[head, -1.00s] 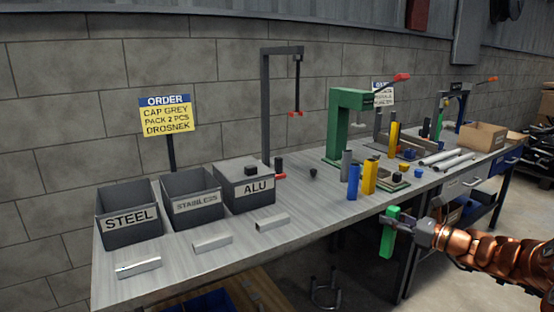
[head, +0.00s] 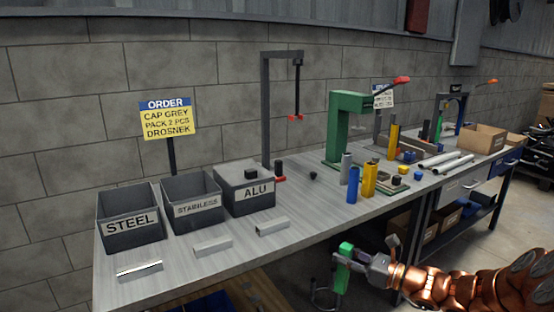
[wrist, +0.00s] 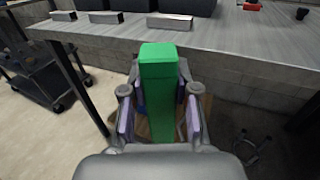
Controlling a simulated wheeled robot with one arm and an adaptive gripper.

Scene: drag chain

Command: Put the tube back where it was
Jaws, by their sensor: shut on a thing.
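My gripper (head: 345,258) is shut on a green tube (head: 341,275) in front of the workbench, below the level of its top. In the wrist view the green tube (wrist: 159,85) stands between the two finger pads, its upper end rising above them. The lower part of the tube is hidden by my gripper there. On the bench stand a blue tube (head: 352,185), yellow tubes (head: 369,180) and a grey tube (head: 346,167), close together near the green press (head: 337,130).
The bench top (head: 300,221) has free room at its front middle. Bins marked STEEL (head: 131,226), STAINLESS (head: 196,209) and ALU (head: 252,193) stand at the left, with metal profiles before them. A stool-like frame (wrist: 250,145) stands on the floor below.

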